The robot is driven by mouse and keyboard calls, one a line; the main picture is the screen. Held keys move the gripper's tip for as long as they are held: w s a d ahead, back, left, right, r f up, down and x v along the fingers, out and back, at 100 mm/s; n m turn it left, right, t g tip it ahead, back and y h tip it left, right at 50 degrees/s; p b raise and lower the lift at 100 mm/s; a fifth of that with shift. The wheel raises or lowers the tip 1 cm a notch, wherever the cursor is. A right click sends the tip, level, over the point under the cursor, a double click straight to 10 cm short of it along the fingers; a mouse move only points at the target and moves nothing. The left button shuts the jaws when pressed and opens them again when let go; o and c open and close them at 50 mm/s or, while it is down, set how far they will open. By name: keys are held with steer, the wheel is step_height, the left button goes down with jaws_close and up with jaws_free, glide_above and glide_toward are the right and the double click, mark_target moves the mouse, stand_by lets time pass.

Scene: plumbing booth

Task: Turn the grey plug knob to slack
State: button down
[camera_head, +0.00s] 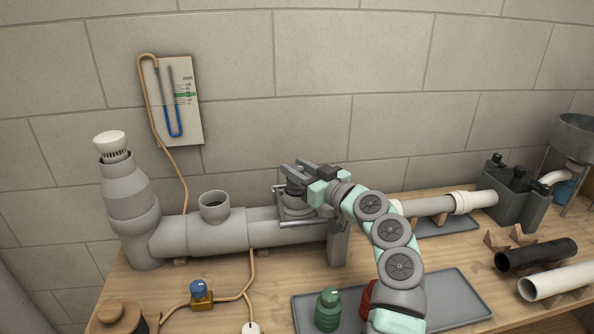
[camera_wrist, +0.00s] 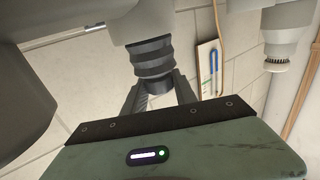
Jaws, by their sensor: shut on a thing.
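The grey plug knob (camera_wrist: 148,58) is a dark, ribbed, round piece in the wrist view, joined to a lighter grey pipe fitting (camera_wrist: 138,22). My gripper (camera_head: 296,176) is above the middle of the grey pipe run in the head view, with its fingers at the knob. In the wrist view the two fingers (camera_wrist: 160,92) sit on either side of the knob, shut on it. The head view shows a fitting with a metal frame (camera_head: 297,212) below the fingers. The fingers and wrist partly hide the knob there.
A tray (camera_head: 455,296) holds a green fitting (camera_head: 328,308) and a red one (camera_head: 367,297). A U-tube gauge (camera_head: 175,102) hangs on the wall. Black and white pipes lie at right.

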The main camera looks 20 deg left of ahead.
stand_by(0.6)
steer(key=c, duration=1)
jaws_free()
steer(key=shift+o, duration=0.2)
steer(key=p+v, duration=0.4)
steer(key=v, duration=0.5)
steer(key=shift+d+r, duration=0.15)
steer(key=shift+d, duration=0.15)
steer(key=shift+s+d+f, duration=0.2)
steer(key=shift+s+d, duration=0.2)
steer(key=shift+d, duration=0.15)
